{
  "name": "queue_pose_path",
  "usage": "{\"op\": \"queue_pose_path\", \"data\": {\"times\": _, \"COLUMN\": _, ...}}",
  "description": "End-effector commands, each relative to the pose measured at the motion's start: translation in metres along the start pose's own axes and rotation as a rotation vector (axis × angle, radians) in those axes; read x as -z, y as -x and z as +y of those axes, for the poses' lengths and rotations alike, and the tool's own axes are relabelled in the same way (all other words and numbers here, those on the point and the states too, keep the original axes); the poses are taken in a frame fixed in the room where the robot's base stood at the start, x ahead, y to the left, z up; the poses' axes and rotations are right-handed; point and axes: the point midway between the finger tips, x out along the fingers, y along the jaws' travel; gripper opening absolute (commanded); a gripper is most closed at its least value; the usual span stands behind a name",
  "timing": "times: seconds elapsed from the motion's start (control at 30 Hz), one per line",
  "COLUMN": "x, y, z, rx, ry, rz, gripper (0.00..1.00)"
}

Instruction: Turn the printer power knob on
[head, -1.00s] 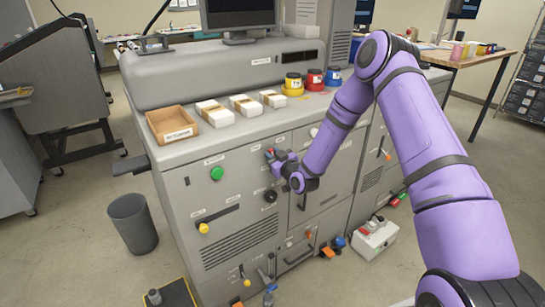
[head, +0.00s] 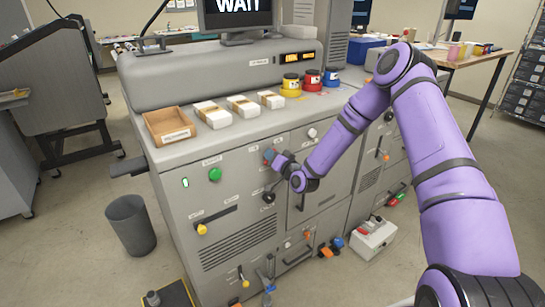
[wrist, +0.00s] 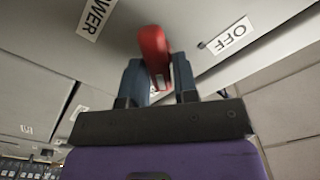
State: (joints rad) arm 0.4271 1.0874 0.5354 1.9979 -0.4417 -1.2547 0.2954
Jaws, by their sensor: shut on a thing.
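The red power knob (wrist: 154,50) sits on the machine's grey front panel, between the "POWER" label (wrist: 97,16) and the "OFF" label (wrist: 230,36) in the wrist view. My gripper (wrist: 158,80) is shut on the knob, with a blue-grey finger on each side of it. In the head view my gripper (head: 271,158) is against the grey printer (head: 240,205) front, right of the green button (head: 215,175), and hides the knob. The monitor (head: 238,10) shows "WAIT". Orange lights (head: 299,58) glow on the upper housing, and a small indicator (head: 185,183) is lit.
A black knob (head: 268,197) is just below my gripper. A wooden tray (head: 170,126), white packs and ink pots (head: 313,79) stand on the machine top. A grey bin (head: 130,225) and a white box (head: 373,238) stand on the floor.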

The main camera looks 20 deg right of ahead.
Motion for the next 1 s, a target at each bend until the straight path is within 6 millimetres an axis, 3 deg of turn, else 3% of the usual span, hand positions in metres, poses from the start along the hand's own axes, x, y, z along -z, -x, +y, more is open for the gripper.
{"op": "queue_pose_path", "data": {"times": 0.3, "x": -0.001, "y": 0.0006, "z": 0.0021, "rx": -0.002, "ry": -0.116, "rz": -0.002, "gripper": 0.04}}
{"op": "queue_pose_path", "data": {"times": 0.83, "x": -0.001, "y": 0.0007, "z": 0.0023, "rx": -0.002, "ry": -0.135, "rz": -0.002, "gripper": 0.04}}
{"op": "queue_pose_path", "data": {"times": 0.87, "x": -0.001, "y": 0.0007, "z": 0.0023, "rx": -0.002, "ry": -0.135, "rz": -0.002, "gripper": 0.32}}
{"op": "queue_pose_path", "data": {"times": 0.9, "x": -0.001, "y": 0.0007, "z": 0.0022, "rx": -0.002, "ry": -0.135, "rz": -0.002, "gripper": 0.41}}
{"op": "queue_pose_path", "data": {"times": 0.93, "x": -0.0009, "y": 0.0006, "z": 0.0022, "rx": -0.002, "ry": -0.135, "rz": -0.002, "gripper": 0.48}}
{"op": "queue_pose_path", "data": {"times": 1.0, "x": -0.0007, "y": 0.0005, "z": 0.0021, "rx": -0.002, "ry": -0.135, "rz": -0.002, "gripper": 0.49}}
